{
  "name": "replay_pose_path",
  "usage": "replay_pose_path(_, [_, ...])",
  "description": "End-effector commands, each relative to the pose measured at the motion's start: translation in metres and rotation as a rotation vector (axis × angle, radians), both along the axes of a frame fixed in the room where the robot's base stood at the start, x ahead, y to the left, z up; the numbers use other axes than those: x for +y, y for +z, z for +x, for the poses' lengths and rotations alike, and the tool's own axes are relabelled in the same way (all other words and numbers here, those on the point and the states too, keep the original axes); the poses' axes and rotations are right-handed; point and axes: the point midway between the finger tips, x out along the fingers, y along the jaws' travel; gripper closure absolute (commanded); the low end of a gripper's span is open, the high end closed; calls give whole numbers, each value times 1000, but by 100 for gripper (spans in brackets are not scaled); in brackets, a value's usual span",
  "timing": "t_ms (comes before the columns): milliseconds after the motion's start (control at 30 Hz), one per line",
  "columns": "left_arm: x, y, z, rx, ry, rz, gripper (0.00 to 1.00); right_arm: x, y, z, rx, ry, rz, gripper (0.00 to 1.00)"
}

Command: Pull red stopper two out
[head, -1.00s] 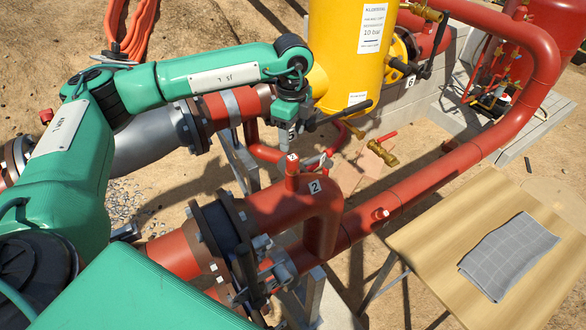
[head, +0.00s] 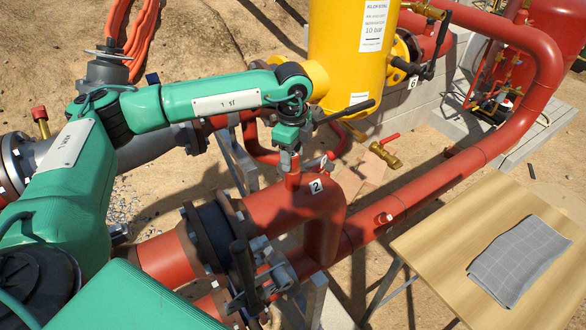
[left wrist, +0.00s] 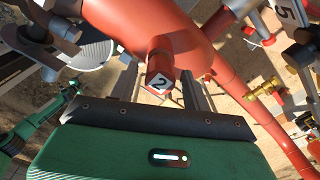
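Red stopper two (head: 292,182) is a short upright red stub on top of the large red pipe, beside a white "2" plate (head: 315,186). My left gripper (head: 290,160) is pointing down directly over it and hides its top in the head view. In the left wrist view the red stub (left wrist: 160,58) carries a white "2" label and stands between the two dark fingers (left wrist: 160,88). The fingers are apart, with gaps on both sides of the stub; I see no firm contact. My right gripper is not in view.
A yellow tank (head: 345,60) stands behind. A bolted flange (head: 212,235) and a dark lever (head: 243,268) lie in front of the stopper. A brass valve (head: 385,154) is to the right. A wooden table (head: 430,240) with a grey cloth (head: 520,260) is at right.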

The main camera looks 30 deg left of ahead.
Motion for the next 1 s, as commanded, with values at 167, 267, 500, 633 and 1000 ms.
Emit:
replay_pose_path(167, [0,0,0,0,0,0,87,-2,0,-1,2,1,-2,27])
replay_pose_path(267, [0,0,0,0,0,0,100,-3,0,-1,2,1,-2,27])
replay_pose_path(500, [0,0,0,0,0,0,100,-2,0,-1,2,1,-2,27])
replay_pose_path(633, [0,2,0,0,0,0,100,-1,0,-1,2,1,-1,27])
replay_pose_path(1000, [0,9,0,0,0,0,100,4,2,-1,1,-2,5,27])
